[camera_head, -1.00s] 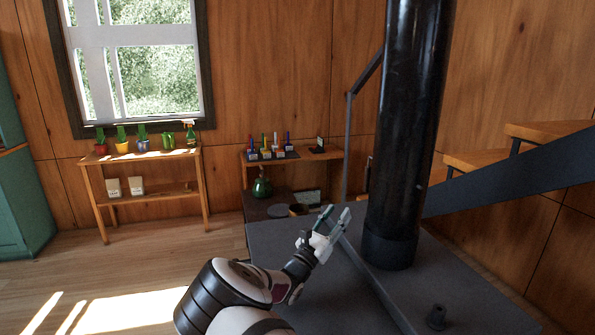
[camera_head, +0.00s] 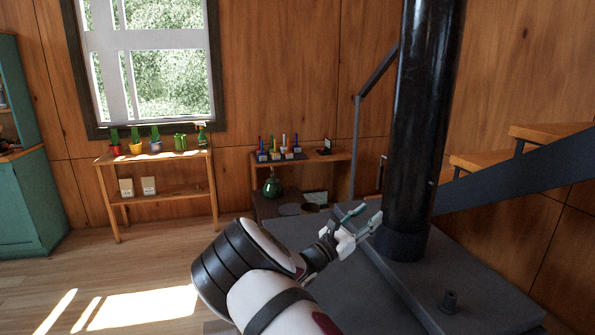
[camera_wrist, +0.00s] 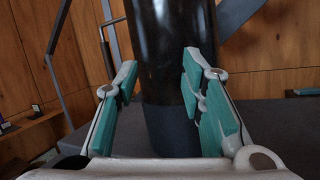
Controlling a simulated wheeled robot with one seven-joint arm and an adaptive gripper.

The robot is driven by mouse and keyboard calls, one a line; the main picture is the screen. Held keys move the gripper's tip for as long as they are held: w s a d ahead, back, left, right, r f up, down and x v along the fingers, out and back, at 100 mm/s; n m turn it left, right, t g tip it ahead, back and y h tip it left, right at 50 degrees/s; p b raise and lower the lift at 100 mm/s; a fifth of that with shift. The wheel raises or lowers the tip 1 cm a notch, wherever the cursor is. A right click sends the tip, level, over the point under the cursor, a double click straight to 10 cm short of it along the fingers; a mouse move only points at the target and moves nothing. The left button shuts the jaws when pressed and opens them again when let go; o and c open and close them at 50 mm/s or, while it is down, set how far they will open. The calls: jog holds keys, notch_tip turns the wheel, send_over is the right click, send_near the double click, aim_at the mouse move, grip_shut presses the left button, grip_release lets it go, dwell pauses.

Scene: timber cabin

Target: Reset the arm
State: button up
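My gripper (camera_head: 362,223) is at the end of my white and black arm, over the dark grey platform (camera_head: 480,300). In the wrist view its teal finger pads (camera_wrist: 160,88) stand wide apart with nothing held between them. A black pipe (camera_head: 425,120) rises just past the fingertips. It also shows in the wrist view (camera_wrist: 172,70), behind the gap between the fingers. I cannot tell how close the fingertips are to it.
A wooden shelf (camera_head: 165,195) with potted plants stands under the window. A second small shelf (camera_head: 330,157) holds several coloured items. A green flask (camera_head: 271,186) stands below it. Stairs (camera_head: 540,150) rise at right. The floor at left is clear.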

jog(key=s+d+r+m+g+y+p, duration=0.1)
jog(key=s+d+r+m+g+y, duration=0.2)
jog(key=s+d+m+g, duration=0.6)
jog(key=s+d+r+m+g+y+p, duration=0.1)
jog(key=s+d+r+m+g+y, duration=0.3)
jog(key=s, duration=0.8)
jog(key=s+a+r+m+t+y+p, duration=0.1)
jog(key=s+a+r+m+y, duration=0.1)
jog(key=s, duration=0.7)
jog(key=s+a+r+m+t+y+p, duration=0.1)
jog(key=s+a+r+m+t+y, duration=0.1)
jog(key=s, duration=0.8)
jog(key=s+a+r+m+t+y+p, duration=0.1)
jog(key=s+a+r+m+y, duration=0.3)
jog(key=s+a, duration=0.4)
jog(key=s+m+y, duration=0.1)
jog(key=s+y, duration=0.1)
jog(key=shift+s+a+r+m+t+y, duration=0.15)
jog(key=shift+m+t+y, duration=0.15)
jog(key=shift+m+y, duration=0.1)
